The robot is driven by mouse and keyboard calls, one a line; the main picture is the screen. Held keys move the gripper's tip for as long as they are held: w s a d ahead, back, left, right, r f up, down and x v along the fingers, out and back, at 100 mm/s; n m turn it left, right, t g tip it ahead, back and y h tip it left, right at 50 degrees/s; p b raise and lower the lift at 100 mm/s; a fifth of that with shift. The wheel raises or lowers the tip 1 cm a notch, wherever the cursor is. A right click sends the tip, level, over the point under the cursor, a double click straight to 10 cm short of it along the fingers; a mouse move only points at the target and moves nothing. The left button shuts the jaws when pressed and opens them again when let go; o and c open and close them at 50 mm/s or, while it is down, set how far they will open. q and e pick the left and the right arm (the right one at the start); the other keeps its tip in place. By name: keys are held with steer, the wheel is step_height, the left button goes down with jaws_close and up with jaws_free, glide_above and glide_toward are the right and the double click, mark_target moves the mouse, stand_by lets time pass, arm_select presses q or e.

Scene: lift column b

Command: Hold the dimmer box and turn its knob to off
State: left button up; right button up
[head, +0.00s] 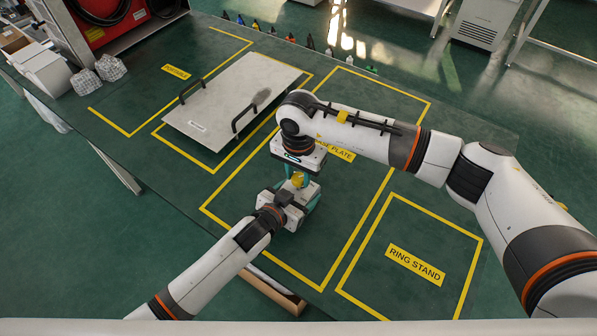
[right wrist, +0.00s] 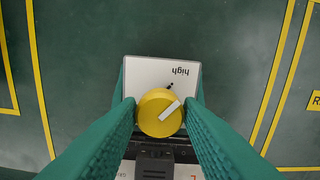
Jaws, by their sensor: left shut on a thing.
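The dimmer box (head: 311,188) is a small pale box with a yellow knob (head: 297,180) on its top face. My left gripper (head: 292,205) is shut on the box from the near side. My right gripper (head: 297,172) points down over the box. In the right wrist view its green fingers (right wrist: 160,105) stand on both sides of the knob (right wrist: 152,124), at or very near its edge; firm contact is unclear. The knob's white pointer slants to the upper right. An upside-down "high" label and a dark dot show on the box (right wrist: 148,70). No "off" mark is visible.
The green bench has yellow-taped zones, including a "RING STAND" label (head: 415,264) in an empty zone. A grey plate with two black handles (head: 235,95) lies behind. An open brown box (head: 275,291) sits below the near bench edge. Several small coloured items line the far edge.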

steer(key=c, duration=0.5)
steer(key=shift+m, duration=0.3)
steer(key=m, duration=1.2)
steer(key=shift+m, duration=0.4)
steer(key=m, duration=0.7)
arm_select(q)
steer(key=shift+f, duration=0.1)
arm_select(e)
steer(key=m, duration=0.3)
steer(key=shift+m, duration=2.2)
steer(key=shift+w, duration=0.1)
